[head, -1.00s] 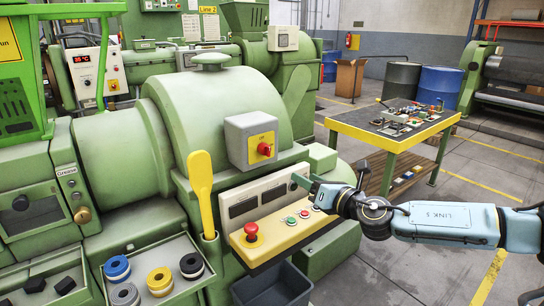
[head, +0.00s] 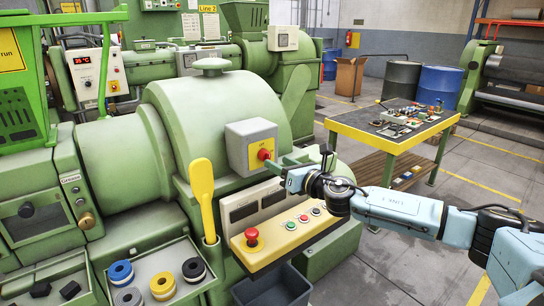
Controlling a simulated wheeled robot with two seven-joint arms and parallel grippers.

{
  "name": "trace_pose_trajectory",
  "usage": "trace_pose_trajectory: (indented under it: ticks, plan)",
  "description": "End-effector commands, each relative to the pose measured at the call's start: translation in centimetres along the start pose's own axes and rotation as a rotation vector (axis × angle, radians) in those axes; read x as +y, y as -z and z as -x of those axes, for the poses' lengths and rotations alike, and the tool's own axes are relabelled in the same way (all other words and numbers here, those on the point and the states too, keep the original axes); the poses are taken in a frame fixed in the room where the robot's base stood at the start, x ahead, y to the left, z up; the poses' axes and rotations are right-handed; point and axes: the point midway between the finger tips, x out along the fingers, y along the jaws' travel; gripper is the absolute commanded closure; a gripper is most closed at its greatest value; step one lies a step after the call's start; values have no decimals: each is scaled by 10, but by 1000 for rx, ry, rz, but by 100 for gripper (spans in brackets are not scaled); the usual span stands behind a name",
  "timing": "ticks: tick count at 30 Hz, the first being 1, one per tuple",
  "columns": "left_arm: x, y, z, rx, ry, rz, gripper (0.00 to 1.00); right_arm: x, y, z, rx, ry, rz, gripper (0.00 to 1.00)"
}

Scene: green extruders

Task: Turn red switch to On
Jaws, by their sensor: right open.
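The red switch (head: 264,154) is a small red knob on a yellow plate, on the front of a grey box (head: 242,139) mounted on the green extruder. The exact angle of the knob is too small to tell. My right gripper (head: 282,165) is open, with its green fingers just right of and slightly below the red switch. In the picture its fingertips are close to the knob; I cannot tell whether they touch it. My left gripper is not in view.
Below is a yellow-edged control panel (head: 277,242) with a red mushroom button (head: 252,236) and several smaller buttons. A yellow paddle (head: 203,196) stands left of the box. A table with parts (head: 371,137) stands behind my right arm.

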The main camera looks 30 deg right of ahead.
Motion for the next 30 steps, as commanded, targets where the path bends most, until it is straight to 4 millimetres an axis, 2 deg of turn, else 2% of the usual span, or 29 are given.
trace_pose_trajectory:
  ticks: [3, 9, 21, 30]
  plan:
    - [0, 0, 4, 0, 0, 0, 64, 1, -1, -19, -2, -1, -1, 49]
    - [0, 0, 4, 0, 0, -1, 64, 1, 0, -36, 0, -1, -1, 49]
    - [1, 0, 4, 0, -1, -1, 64, 0, 1, -41, 1, -1, 0, 50]
    - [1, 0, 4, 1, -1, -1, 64, 0, 1, -40, 1, 0, 0, 90]
